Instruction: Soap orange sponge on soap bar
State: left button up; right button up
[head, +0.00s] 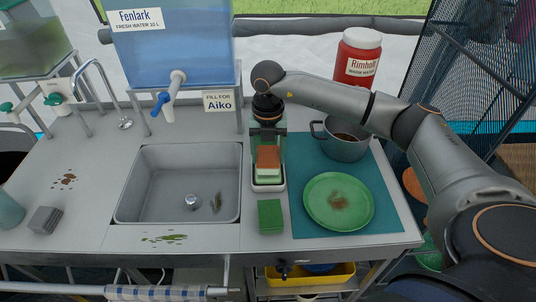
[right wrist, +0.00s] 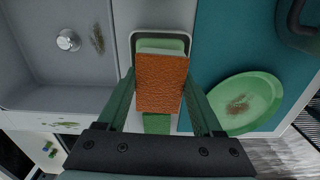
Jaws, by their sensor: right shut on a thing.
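My right gripper (head: 268,140) points down and is shut on the orange sponge (head: 267,157). In the right wrist view the sponge (right wrist: 161,84) sits between the two green fingers. The pale green soap bar (head: 267,174) lies in a white soap dish (head: 269,188) directly below the sponge. In the right wrist view the soap bar (right wrist: 162,45) shows past the sponge's far edge, and the sponge hides the rest. I cannot tell whether sponge and soap touch. My left gripper is not in view.
The sink (head: 180,181) is left of the soap dish. A green sponge (head: 270,216) lies in front of it. A dirty green plate (head: 338,220) and a pot (head: 346,149) stand on the teal mat (head: 305,228) to the right. A grey sponge (head: 45,220) lies at far left.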

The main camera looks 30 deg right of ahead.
aim_at(268, 154)
jog(key=shift+r+p, duration=1.6)
jog(key=shift+r, duration=0.8)
